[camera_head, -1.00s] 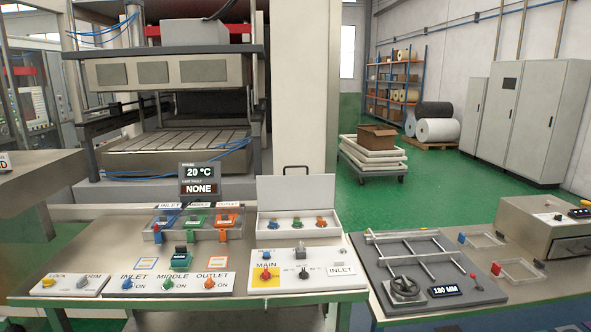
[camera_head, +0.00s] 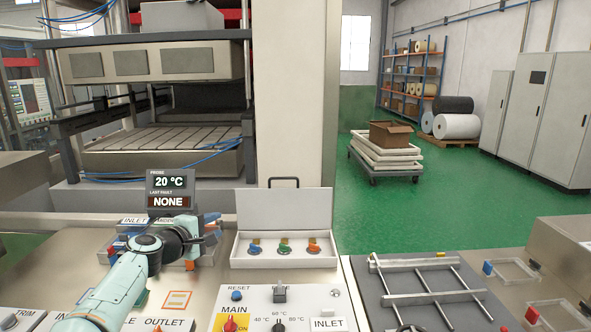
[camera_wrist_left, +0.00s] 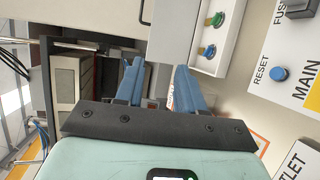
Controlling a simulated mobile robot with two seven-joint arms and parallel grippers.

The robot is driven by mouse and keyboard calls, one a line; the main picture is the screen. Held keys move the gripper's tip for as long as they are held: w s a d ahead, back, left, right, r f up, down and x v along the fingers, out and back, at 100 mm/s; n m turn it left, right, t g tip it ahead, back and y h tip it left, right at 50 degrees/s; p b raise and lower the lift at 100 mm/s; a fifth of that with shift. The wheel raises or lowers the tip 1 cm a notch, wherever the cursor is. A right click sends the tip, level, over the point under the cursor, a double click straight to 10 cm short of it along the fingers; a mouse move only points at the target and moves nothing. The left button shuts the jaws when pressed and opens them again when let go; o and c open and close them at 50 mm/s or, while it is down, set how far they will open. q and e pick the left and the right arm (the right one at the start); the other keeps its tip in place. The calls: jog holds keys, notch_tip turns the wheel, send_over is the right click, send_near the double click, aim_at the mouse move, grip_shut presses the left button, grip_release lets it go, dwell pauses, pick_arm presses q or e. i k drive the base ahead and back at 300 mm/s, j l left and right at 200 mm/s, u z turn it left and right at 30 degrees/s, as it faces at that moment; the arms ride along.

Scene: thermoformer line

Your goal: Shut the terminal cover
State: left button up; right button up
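The terminal cover (camera_head: 285,210) is a pale lid standing upright, open, at the back of a shallow white terminal box (camera_head: 283,262). A thin dark handle (camera_head: 284,179) is on its top edge. Blue, green and orange terminals show uncovered in the box. My left gripper (camera_head: 212,229) is just left of the box and cover, apart from them. In the left wrist view its two blue fingers (camera_wrist_left: 158,85) are spread with nothing between them. The cover (camera_wrist_left: 177,30) and its handle (camera_wrist_left: 146,12) show beyond the fingertips there. My right gripper is not in view.
A display (camera_head: 170,191) reading 20 °C and NONE stands behind my left arm. A switch panel with a MAIN switch (camera_head: 229,322) and a blue RESET button (camera_head: 237,296) lies in front of the box. A grey frame fixture (camera_head: 425,290) is to the right.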

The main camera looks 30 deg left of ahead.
aim_at(303, 208)
jog(key=i, duration=0.5)
jog(key=i+j, duration=0.15)
jog(key=i, duration=0.35)
